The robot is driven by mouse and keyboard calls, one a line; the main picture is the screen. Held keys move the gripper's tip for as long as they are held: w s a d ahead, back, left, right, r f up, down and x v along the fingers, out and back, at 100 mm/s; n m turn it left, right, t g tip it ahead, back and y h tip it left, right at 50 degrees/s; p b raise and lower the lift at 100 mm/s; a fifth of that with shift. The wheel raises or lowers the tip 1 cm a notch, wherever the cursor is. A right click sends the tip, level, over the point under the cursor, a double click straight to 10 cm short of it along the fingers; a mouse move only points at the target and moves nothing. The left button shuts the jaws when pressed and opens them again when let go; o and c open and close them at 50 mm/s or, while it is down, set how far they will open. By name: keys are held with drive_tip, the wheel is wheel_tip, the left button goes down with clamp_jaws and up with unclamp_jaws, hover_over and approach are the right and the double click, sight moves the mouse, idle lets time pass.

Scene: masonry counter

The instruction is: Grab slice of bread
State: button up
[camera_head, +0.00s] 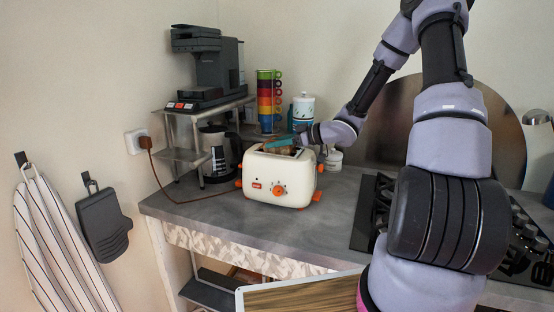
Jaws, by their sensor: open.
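A cream toaster (275,177) with orange knobs and levers stands on the grey counter. Brown bread (283,151) shows in its top slots; I cannot tell how many slices there are. My gripper (279,143) has teal fingers and is open right at the toaster's top, over the bread. The arm reaches in from the right. The fingers partly hide the bread and the slots, and I cannot tell whether they touch the bread.
A coffee machine (208,65) stands on a small metal shelf (178,113), with a kettle (213,150) under it. Stacked coloured mugs (268,95) and a white canister (303,108) stand behind the toaster. A black hob (367,212) lies to the right.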

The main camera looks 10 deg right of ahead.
clamp_jaws()
idle(1.4)
